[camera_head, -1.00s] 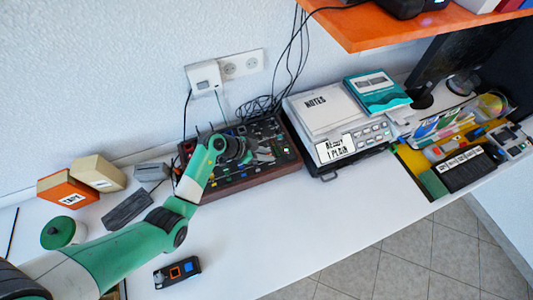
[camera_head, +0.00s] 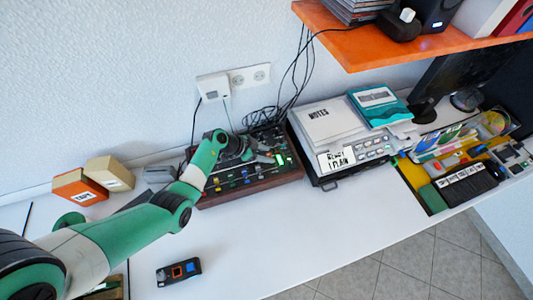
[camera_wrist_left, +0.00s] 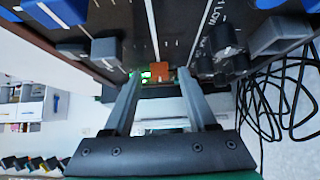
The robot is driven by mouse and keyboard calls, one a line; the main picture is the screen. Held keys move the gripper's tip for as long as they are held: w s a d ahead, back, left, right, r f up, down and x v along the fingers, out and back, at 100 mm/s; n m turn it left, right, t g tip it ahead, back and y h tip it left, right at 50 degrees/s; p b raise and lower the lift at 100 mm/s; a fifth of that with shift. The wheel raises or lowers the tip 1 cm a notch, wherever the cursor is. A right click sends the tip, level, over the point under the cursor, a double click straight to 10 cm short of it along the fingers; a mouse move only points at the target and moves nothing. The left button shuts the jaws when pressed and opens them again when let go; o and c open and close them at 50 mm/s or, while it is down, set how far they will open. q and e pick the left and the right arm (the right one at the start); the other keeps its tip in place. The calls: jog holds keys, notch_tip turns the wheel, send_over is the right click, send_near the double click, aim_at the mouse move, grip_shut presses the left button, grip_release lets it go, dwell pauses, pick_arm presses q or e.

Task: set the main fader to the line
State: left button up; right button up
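The mixer (camera_head: 240,182), a dark panel with a brown wooden front, sits on the white desk against the wall. My left gripper (camera_head: 272,156) is over its right part, near a lit green strip (camera_head: 282,159). In the left wrist view the two fingers of my left gripper (camera_wrist_left: 158,82) are apart, with a small orange-red fader cap (camera_wrist_left: 160,70) between or just beyond their tips. I cannot tell whether they touch it. White lines (camera_wrist_left: 153,32) run along the panel beside the cap. The target line cannot be singled out. My right gripper is not in view.
Dark knobs (camera_wrist_left: 226,37) and grey-blue blocks (camera_wrist_left: 105,47) rise from the panel near the fingers. Black cables (camera_head: 262,117) lie behind the mixer. A grey device (camera_head: 350,145) stands close on its right.

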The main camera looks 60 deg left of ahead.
pick_arm(q)
jog(key=shift+r, duration=0.1)
jog(key=p+v, duration=0.7)
jog(key=v, duration=0.4)
jog(key=shift+s+r, duration=0.15)
jog(key=shift+s, duration=0.1)
